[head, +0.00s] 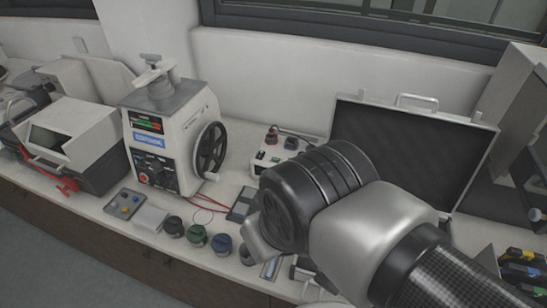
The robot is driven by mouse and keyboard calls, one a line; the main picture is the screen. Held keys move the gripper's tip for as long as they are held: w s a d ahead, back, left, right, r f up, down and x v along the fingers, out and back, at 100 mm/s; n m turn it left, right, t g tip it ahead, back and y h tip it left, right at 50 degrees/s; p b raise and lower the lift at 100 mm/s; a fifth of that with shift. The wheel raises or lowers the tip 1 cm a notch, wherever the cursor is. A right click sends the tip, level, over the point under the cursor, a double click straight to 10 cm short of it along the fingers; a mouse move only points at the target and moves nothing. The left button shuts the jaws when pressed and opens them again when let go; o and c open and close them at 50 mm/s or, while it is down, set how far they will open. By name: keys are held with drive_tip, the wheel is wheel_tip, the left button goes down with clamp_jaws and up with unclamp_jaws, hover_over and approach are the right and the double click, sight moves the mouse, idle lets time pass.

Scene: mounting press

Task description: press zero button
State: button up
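The mounting press (165,140) stands on the bench left of centre. It has a black handwheel on its right side and a front panel (155,168) with small knobs and a red switch. No button can be read as zero at this size. My arm comes in from the lower right, and its dark wrist covers the middle of the bench. A grey part of my gripper (262,238) shows below the wrist, above the bench. Its fingertips are not clear, and no held object is visible.
Black, green and blue round pieces (197,236) stand along the front edge. A dark handheld device (240,205) with red leads lies near the wrist. A white box (275,150) and an open case (410,140) are behind. A white machine (75,140) stands at left.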

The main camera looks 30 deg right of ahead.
clamp_jaws()
idle(0.9)
